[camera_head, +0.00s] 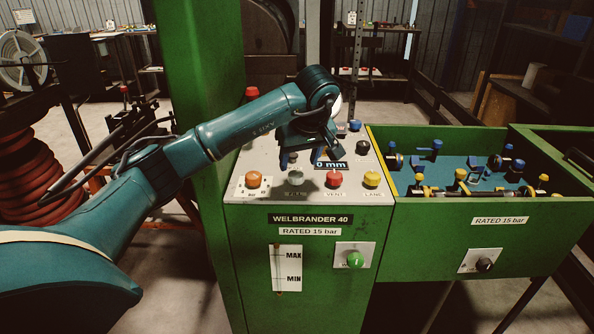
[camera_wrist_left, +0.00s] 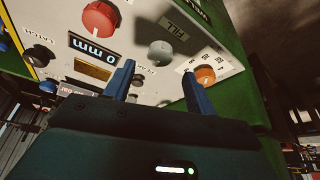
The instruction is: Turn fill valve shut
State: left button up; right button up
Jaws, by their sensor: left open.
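The fill valve is a grey round knob (camera_head: 295,177) above the FILL label on the sloped top panel of the green machine. It also shows in the left wrist view (camera_wrist_left: 160,53), between and slightly beyond the fingertips. My left gripper (camera_head: 301,162) hangs over the panel just behind the knob, its blue fingers pointing down. The gripper (camera_wrist_left: 159,68) is open, with nothing between its fingers. I see no contact with the knob, and the exact gap is hard to judge. My right gripper is not in view.
An orange knob (camera_head: 253,180) sits left of the grey knob; a red knob (camera_head: 333,179) and a yellow knob (camera_head: 371,179) sit right. The "0 mm" display (camera_head: 331,165) is close behind. A green-framed blue tray (camera_head: 415,180) with fittings adjoins on the right.

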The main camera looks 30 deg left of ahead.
aim_at(296, 174)
pick_arm(q)
jog(key=x, duration=0.4)
jog(key=shift+w+a+f, duration=0.1)
jog(key=shift+f, duration=0.3)
jog(key=c, duration=1)
jog(key=shift+o, duration=0.2)
